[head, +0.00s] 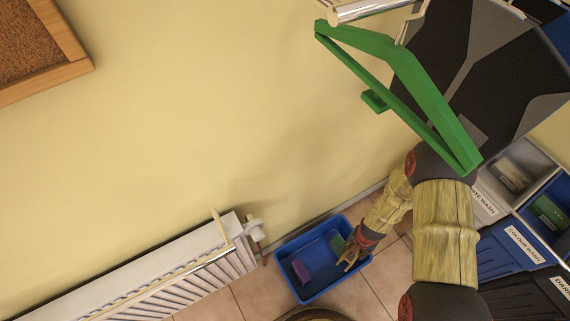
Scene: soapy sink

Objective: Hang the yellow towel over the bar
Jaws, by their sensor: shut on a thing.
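My gripper (347,260) is low in the head view, over the right side of a blue tub. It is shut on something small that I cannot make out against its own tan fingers. I cannot pick out a yellow towel with certainty. A pale rail (190,272) runs along the front of the white radiator, to the left of my gripper and apart from it. A chrome bar (365,9) crosses the top edge. I cannot tell which one is the task's bar.
The blue tub (283,256) stands on the tiles with a purple block (301,271) and a green thing (337,243) inside. The white radiator (232,228) is beside it. A green hanger (420,90) hangs close by. Labelled wash bins (504,245) stand at right.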

